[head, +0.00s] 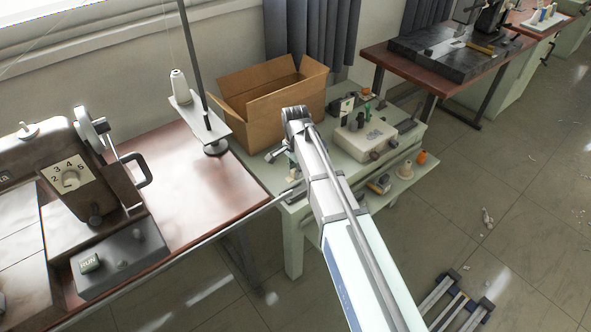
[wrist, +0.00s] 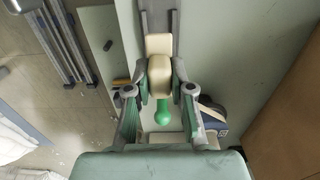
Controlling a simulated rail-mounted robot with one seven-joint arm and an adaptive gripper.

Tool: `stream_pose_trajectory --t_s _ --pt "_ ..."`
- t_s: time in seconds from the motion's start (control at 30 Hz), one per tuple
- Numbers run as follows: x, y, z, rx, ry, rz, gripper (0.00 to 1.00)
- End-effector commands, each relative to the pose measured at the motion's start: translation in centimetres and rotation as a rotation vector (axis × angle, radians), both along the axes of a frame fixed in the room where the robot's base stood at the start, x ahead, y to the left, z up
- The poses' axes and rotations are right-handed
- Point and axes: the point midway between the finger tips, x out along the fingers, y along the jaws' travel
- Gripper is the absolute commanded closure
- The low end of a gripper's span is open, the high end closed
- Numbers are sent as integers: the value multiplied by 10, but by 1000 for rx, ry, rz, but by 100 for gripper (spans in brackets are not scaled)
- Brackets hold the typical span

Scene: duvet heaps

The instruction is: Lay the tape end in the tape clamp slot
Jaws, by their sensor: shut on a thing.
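In the wrist view my gripper (wrist: 160,78) is closed around a cream block (wrist: 160,66), held between its two fingertips. I cannot tell whether this block is the tape end. Another cream piece (wrist: 158,43) sits just beyond it on a grey strip (wrist: 157,18); whether the two touch is unclear. A green knob-like thing (wrist: 163,112) shows between the fingers. In the head view my gripper (head: 277,153) is low over the left end of the pale green table, largely hidden by my arm. I cannot make out the tape clamp slot clearly.
An open cardboard box (head: 262,108) stands at the back of the pale green table (head: 290,218). A cream device (head: 368,138) and orange spools are to the right. A sewing machine (head: 75,165) and a thread stand (head: 215,146) are on the red-brown table (head: 190,195) at left.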

Motion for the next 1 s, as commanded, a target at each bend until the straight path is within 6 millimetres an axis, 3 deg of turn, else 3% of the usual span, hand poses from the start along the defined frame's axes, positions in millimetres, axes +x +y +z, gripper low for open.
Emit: stream_pose_trajectory --t_s 0.6,1.0 --pt "0 0 -52 -1 1 0 100" --pt "0 0 -58 0 0 0 100"
